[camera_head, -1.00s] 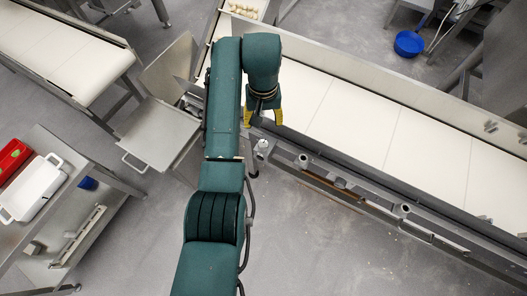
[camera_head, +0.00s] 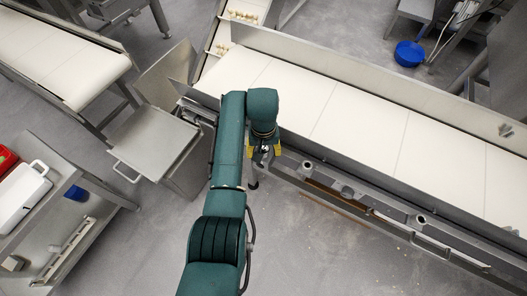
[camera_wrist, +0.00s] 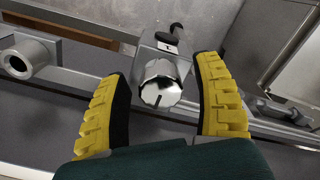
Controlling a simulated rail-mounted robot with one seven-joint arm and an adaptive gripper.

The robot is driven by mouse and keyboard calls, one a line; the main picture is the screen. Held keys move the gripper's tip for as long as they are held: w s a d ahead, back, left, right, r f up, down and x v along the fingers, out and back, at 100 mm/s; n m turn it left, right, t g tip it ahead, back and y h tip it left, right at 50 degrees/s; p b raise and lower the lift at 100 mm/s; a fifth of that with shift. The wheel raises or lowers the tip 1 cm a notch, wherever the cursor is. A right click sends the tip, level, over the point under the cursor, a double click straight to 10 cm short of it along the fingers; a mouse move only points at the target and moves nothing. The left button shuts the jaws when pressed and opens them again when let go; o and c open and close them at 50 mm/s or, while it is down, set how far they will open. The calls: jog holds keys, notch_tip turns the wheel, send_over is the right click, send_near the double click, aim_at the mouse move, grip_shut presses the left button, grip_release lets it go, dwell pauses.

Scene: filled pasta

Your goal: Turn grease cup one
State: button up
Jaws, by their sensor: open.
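A shiny metal grease cup (camera_wrist: 160,92) with a ribbed round cap and a dark slot in its end sits on a metal block in the wrist view. My gripper (camera_wrist: 163,70) is open, with one yellow-padded finger to the left of the cap and one to the right. Gaps show between the cap and both fingers. In the head view my gripper (camera_head: 264,152) is at the near side rail of the conveyor, by its left end. There the cup is small and partly hidden by the gripper.
A round tube end (camera_wrist: 28,58) sticks out to the left of the cup. The conveyor's white belt (camera_head: 350,110) lies behind my gripper, with its side rail (camera_head: 385,207) running to the right. A metal chute (camera_head: 150,140) stands to the left. Open floor lies in front.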

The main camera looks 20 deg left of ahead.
jog(key=c, duration=1.2)
grip_shut()
jog(key=shift+m+p, duration=0.35)
jog(key=shift+m, duration=0.05)
jog(key=shift+m+p, duration=0.6)
jog(key=shift+m, duration=0.3)
jog(key=m+p, duration=0.1)
jog(key=m, duration=0.2)
jog(key=shift+s+m, duration=0.1)
jog(key=shift+m, duration=0.2)
jog(key=m, duration=0.3)
jog(key=shift+f+m, duration=0.1)
jog(key=shift+m, duration=0.2)
jog(key=shift+a+m, duration=0.1)
jog(key=shift+m, duration=1.8)
